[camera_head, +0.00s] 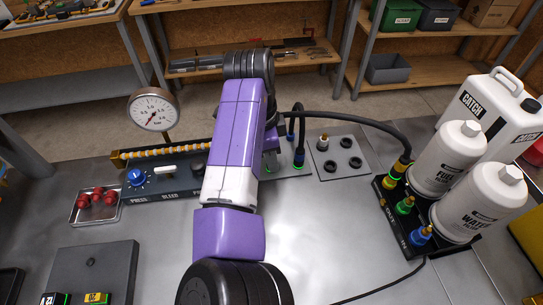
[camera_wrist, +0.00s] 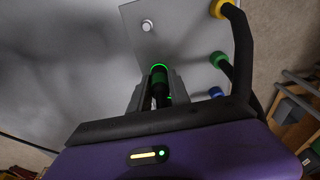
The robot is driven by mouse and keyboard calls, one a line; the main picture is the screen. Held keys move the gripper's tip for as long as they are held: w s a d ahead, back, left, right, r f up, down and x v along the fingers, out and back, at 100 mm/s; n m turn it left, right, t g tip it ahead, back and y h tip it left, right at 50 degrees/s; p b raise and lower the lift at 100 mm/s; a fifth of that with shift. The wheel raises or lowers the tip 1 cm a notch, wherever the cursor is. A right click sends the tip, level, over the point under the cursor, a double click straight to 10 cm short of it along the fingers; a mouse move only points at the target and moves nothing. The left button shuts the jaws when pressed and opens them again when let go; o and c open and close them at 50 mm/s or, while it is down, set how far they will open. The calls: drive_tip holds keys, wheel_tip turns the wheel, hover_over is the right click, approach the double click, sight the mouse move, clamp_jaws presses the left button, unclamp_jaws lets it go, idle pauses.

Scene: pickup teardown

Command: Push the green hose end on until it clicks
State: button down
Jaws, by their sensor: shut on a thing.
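In the wrist view my gripper (camera_wrist: 157,92) is shut on the green hose end (camera_wrist: 158,72), a dark cylinder with a glowing green ring at its far end. The fingers lie on either side of it. Whether it is fully seated on a fitting cannot be told. In the head view my purple and white arm hides most of the gripper. The block at the right carries a yellow fitting (camera_head: 389,183), a green fitting (camera_head: 405,205) and a blue fitting (camera_head: 421,235).
A pressure gauge (camera_head: 153,109) stands at the left behind the panel (camera_head: 160,184). A dark hose (camera_head: 345,120) arches over a grey plate (camera_head: 335,175) with black rings. White filter canisters (camera_head: 445,158) crowd the right. The table front centre is clear.

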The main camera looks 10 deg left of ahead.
drive_tip(key=shift+f, duration=0.1)
drive_tip(key=c, duration=1.1)
unclamp_jaws()
